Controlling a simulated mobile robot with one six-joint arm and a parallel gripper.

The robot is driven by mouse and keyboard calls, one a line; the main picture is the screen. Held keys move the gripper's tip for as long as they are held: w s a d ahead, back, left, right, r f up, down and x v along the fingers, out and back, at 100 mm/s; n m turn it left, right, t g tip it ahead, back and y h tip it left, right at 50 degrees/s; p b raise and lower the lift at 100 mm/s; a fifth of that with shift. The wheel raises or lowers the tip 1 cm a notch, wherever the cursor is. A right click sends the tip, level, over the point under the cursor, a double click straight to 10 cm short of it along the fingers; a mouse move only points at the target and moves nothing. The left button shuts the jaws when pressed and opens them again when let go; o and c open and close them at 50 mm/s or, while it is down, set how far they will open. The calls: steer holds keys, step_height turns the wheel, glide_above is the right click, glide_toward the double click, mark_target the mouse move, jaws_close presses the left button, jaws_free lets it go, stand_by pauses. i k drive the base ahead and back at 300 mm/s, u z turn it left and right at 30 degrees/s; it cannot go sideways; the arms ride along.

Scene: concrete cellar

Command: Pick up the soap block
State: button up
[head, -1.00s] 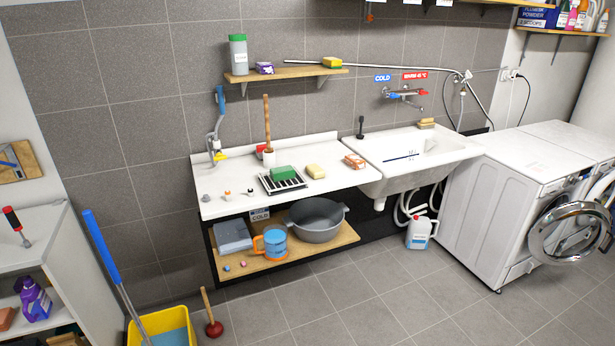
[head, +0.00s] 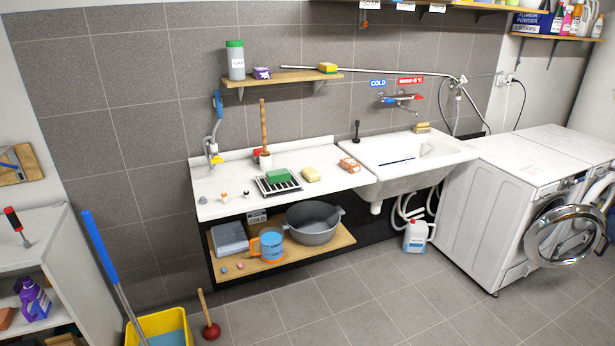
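A pale yellow block (head: 310,174), which looks like a bar of soap, lies on the white counter (head: 228,207), just right of a black-and-white rack (head: 283,188). A green block (head: 278,176) rests on that rack; I cannot tell whether it is soap or a sponge. An orange-and-white wrapped block (head: 349,164) lies further right, near the basin. My gripper is not in view.
A white basin (head: 376,178) adjoins the counter on the right. A wall shelf (head: 290,77) hangs above. A yellow bucket (head: 160,325) and a plunger (head: 210,331) stand on the floor; the floor ahead is clear.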

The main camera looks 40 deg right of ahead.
mark_target(309, 173)
steer(key=z, duration=0.1)
steer(key=i, duration=0.9)
steer(key=u, duration=0.05)
